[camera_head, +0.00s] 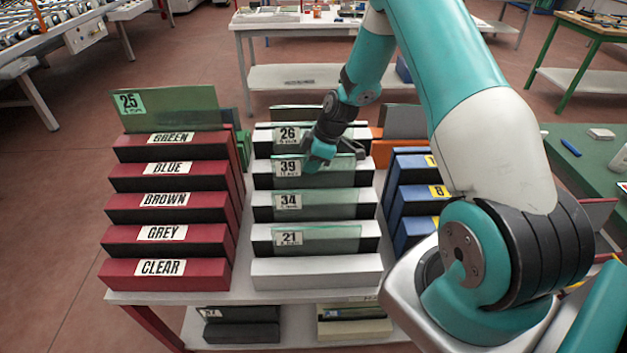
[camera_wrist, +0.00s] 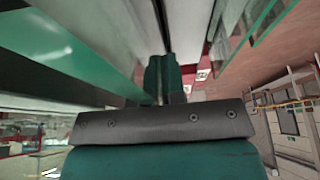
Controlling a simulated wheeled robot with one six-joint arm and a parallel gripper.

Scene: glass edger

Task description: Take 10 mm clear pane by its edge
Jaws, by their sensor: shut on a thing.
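Several clear greenish panes stand upright in the middle white-and-black rack, with tags 26, 39, 34 and 21 from back to front. My gripper (camera_head: 319,160) is at the top edge of the pane marked 39 (camera_head: 335,173), right of its tag, and is shut on it. The pane stands upright in its slot. The small print under the number is too blurred to read a thickness. In the wrist view my gripper (camera_wrist: 163,80) points down among the panes, and its fingertips and their contact are hard to make out.
The red rack (camera_head: 160,236) at left has colour labels and a green pane marked 25 (camera_head: 165,108). A blue rack (camera_head: 412,200) stands close at right. Panes 34 (camera_head: 335,204) and 21 (camera_head: 335,240) stand in front. Above the racks is free room.

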